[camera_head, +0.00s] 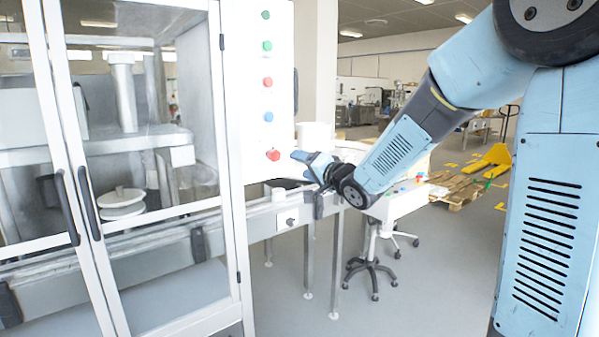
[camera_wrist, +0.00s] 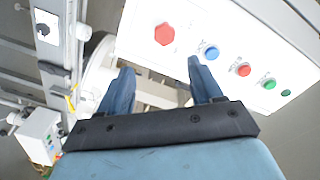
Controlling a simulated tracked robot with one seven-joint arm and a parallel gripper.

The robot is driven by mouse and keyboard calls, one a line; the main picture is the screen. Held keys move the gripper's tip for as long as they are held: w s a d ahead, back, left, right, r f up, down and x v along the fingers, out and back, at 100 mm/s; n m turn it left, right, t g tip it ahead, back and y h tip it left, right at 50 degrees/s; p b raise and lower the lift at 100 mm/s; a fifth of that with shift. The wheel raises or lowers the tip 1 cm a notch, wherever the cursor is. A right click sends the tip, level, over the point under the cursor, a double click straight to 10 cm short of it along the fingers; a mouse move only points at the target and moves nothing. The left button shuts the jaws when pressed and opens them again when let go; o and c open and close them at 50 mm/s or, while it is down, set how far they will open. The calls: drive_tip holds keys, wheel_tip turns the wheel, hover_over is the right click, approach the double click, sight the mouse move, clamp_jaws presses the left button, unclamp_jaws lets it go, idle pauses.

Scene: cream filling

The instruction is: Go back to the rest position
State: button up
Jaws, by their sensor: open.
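My arm reaches in from the right in the head view, and my gripper (camera_head: 299,156) is beside the white control panel (camera_head: 259,207), near its large red button (camera_head: 273,155). In the wrist view my gripper (camera_wrist: 158,75) shows two blue fingers spread apart, with nothing between them. The red button (camera_wrist: 165,34) is above the fingertips there, and a blue button (camera_wrist: 211,52) is near the right fingertip. Whether a finger touches the panel I cannot tell.
The glass-doored machine (camera_head: 130,150) fills the left. A conveyor (camera_head: 285,212) runs out under the panel. A wheeled stool (camera_head: 372,265) stands on the floor beyond. A yellow pallet jack (camera_head: 490,160) and a wooden pallet (camera_head: 455,188) are farther right. Grey floor is clear in front.

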drive_tip(key=s+d+f+n+g+h, duration=0.2)
drive_tip(key=s+d+g+h, duration=0.1)
drive_tip(key=s+d+h, duration=0.9)
drive_tip(key=s+d+f+n+g+y, duration=0.1)
drive_tip(key=s+d+g, duration=0.1)
drive_tip(key=s, duration=0.9)
drive_tip(key=s+d+f+n+g+y, duration=0.1)
drive_tip(key=s+g, duration=0.3)
drive_tip(key=s, duration=0.7)
drive_tip(key=shift+s+d+f, duration=0.3)
drive_tip(key=shift+d+f, duration=0.05)
drive_tip(key=shift+d, duration=0.45)
drive_tip(key=shift+c, duration=0.4)
